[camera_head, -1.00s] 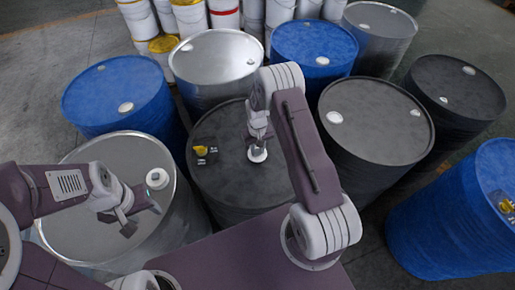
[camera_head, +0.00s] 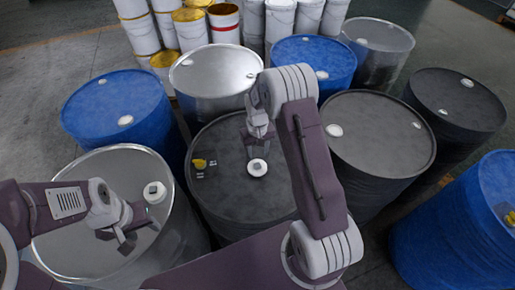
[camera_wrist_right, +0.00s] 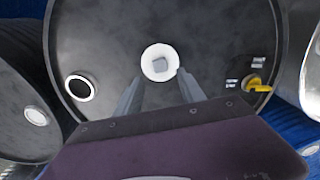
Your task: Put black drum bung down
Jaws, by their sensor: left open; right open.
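The black drum bung (camera_head: 257,168), a white disc with a grey square centre, rests on the lid of the middle black drum (camera_head: 225,200). The right wrist view shows the bung (camera_wrist_right: 152,73) just beyond my fingertips. My right gripper (camera_head: 259,144) is open and empty, directly above it; the fingers (camera_wrist_right: 157,84) appear apart from it. A white-ringed opening (camera_wrist_right: 80,87) shows on the same lid in the wrist view; my right arm hides it in the head view. My left gripper (camera_head: 127,238) is open and empty over the silver drum at left.
A yellow-handled item (camera_head: 200,163) lies on the black drum's lid. The left silver drum (camera_head: 75,225) carries a white bung (camera_head: 154,191). Blue drums (camera_head: 115,105), black drums (camera_head: 375,130) and a silver drum (camera_head: 215,70) crowd around. White buckets (camera_head: 280,20) stand behind.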

